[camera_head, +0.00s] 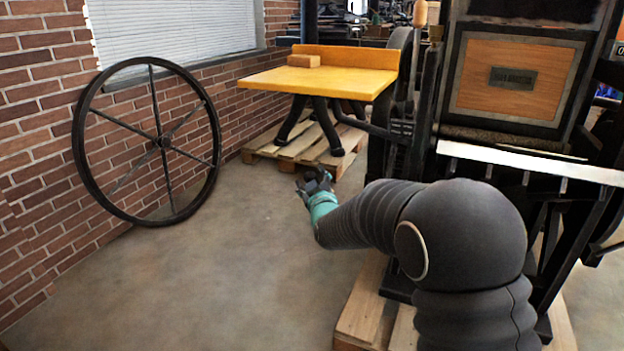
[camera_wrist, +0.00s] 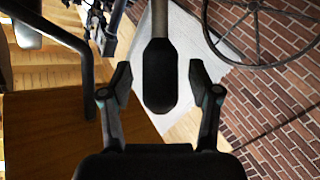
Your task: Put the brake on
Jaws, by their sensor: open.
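My gripper (camera_head: 315,184) is in the middle of the head view, left of the press, over the floor in the picture. In the wrist view my gripper (camera_wrist: 161,72) is open, with one finger on each side of a dark paddle-shaped lever end (camera_wrist: 160,88). Gaps show between both fingers and the lever end, so it is not gripped. A grey bar (camera_wrist: 160,18) runs up from it to the picture's top edge. I cannot tell for certain that this is the brake lever. In the head view it is not clear from my dark fingers.
The black press (camera_head: 515,125) stands at the right. A yellow table (camera_head: 335,84) is behind on pallets (camera_head: 305,146). A large spoked wheel (camera_head: 82,150) leans by the brick wall (camera_head: 35,120). A bent dark bar (camera_wrist: 60,38) is left of my fingers. Floor at front left is clear.

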